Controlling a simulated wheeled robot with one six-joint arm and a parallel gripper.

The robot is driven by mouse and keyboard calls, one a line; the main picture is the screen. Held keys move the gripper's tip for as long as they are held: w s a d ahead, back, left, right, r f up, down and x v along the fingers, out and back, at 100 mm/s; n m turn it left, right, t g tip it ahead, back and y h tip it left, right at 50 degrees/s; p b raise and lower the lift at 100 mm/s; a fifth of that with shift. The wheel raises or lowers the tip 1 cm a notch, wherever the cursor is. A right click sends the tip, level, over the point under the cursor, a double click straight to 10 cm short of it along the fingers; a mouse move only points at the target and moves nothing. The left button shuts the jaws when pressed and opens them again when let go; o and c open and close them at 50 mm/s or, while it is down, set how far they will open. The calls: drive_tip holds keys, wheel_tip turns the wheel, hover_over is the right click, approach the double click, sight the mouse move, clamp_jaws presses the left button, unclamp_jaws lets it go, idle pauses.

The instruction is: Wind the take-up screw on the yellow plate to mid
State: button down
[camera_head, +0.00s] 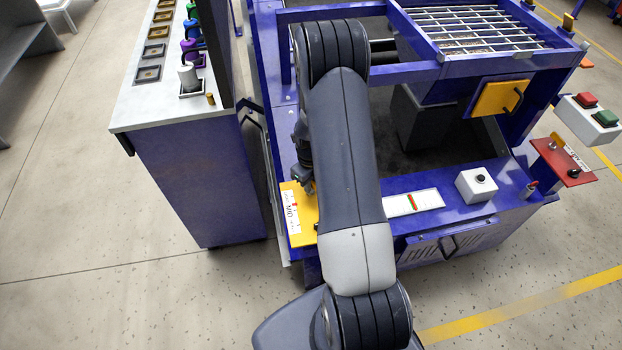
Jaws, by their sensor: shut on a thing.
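The yellow plate (297,236) lies on the left front corner of the blue machine frame, with a white label strip reading "MID" among its marks. My gripper (306,184) points down at the plate's back right part and is shut on the take-up screw there. The screw itself is almost wholly hidden by the gripper and my arm. I cannot read the screw's setting. My arm also covers the plate's right side.
A white-topped bench (150,105) with colored handled items stands close on the left. On the machine are a white gauge strip (413,202), a grey button box (477,185), a yellow hatch (497,98) and a grid (480,30). A red plate (563,164) is at right.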

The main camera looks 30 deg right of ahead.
idle(0.4)
drive_tip(key=shift+f+m+b, duration=0.1)
drive_tip(key=shift+m+b, duration=0.35)
drive_tip(key=shift+m, duration=0.35)
drive_tip(key=c, duration=1.2)
unclamp_jaws()
drive_tip(key=shift+r, duration=0.2)
drive_tip(key=shift+w+r, duration=0.1)
drive_tip(key=shift+r, duration=0.2)
wheel_tip(320, 180, up, 10)
drive_tip(key=shift+a+r+p, duration=0.1)
drive_tip(key=shift+r+p, duration=0.05)
drive_tip(key=shift+p, duration=0.3)
drive_tip(key=shift+c, duration=0.4)
